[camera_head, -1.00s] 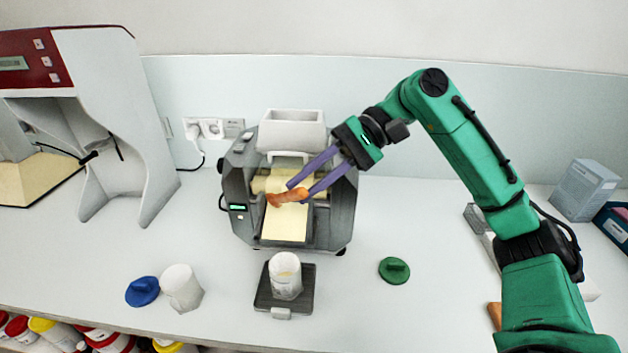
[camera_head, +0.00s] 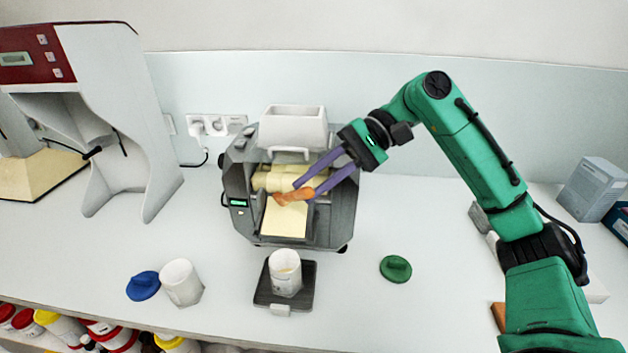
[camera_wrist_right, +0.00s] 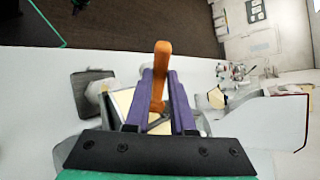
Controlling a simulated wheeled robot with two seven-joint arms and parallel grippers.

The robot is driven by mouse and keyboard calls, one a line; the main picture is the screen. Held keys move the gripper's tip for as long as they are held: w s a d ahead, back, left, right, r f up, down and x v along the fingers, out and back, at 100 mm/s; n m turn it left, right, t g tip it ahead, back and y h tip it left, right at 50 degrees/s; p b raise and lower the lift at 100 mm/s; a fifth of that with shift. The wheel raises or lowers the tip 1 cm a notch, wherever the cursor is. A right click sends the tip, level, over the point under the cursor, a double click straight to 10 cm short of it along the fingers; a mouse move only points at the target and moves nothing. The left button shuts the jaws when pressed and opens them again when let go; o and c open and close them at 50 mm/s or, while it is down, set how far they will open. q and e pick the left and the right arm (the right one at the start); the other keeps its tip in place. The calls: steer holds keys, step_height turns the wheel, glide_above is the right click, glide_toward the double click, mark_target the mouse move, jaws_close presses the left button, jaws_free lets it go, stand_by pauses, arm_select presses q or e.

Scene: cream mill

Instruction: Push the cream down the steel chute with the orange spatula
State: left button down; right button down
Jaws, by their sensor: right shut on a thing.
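The orange spatula (camera_head: 294,196) is in my right gripper (camera_head: 305,191), which is shut on it over the chute. The spatula also shows between the purple fingers in the right wrist view (camera_wrist_right: 160,80). The steel chute (camera_head: 286,222) slopes down the front of the grey mill (camera_head: 343,207) and is covered with pale yellow cream (camera_head: 283,226). A white jar (camera_head: 285,265) stands open below the chute on a dark scale (camera_head: 262,296). I cannot tell whether the spatula touches the cream. My left gripper is not in view.
A blue lid (camera_head: 142,286) and a white jar (camera_head: 181,282) are at the front left. A green lid (camera_head: 395,268) lies right of the scale. A large white and red machine (camera_head: 150,130) stands at the left. Boxes (camera_head: 592,188) are at the far right.

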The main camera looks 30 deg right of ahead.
steer(key=shift+w+d+f, duration=0.15)
steer(key=shift+w+f, duration=0.05)
steer(key=shift+f, duration=0.2)
